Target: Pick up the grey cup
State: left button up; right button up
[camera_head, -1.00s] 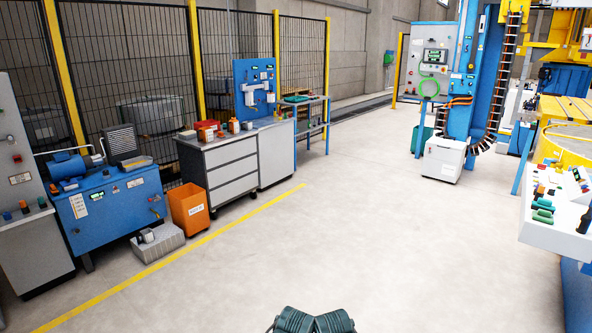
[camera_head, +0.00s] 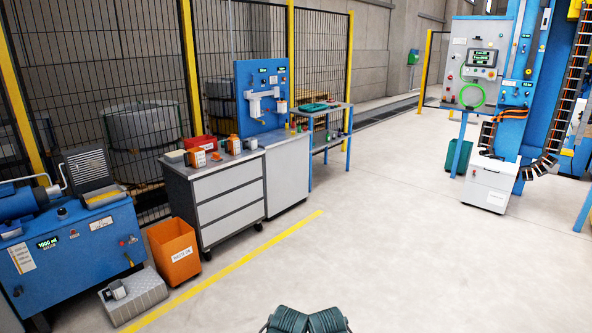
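A small grey cup-like thing (camera_head: 251,143) stands on the top of the grey drawer cabinet, at its right end beside an orange container (camera_head: 233,144). Another small grey-and-white thing (camera_head: 116,290), also cup-like, lies on the low grey step at the lower left. Both are too small to tell which is the grey cup. Two dark green ribbed parts of mine show at the bottom edge. No gripper fingers are visible, and nothing of mine is near either thing.
The drawer cabinet (camera_head: 232,205) stands behind a yellow floor line. An orange bin (camera_head: 174,252), the low step (camera_head: 138,299) and a blue machine (camera_head: 78,250) stand to its left. A white box (camera_head: 490,184) stands at right. The middle floor is clear.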

aim_at(250, 143)
jog(key=i, duration=2.3)
jog(key=i+u, duration=0.1)
jog(key=i, duration=0.65)
jog(key=i+l, duration=0.15)
jog(key=i, duration=0.6)
jog(key=i+l+u, duration=0.15)
jog(key=i, duration=0.65)
jog(key=i+l+u, duration=0.15)
jog(key=i, duration=0.2)
jog(key=i+u, duration=0.2)
jog(key=i, duration=0.15)
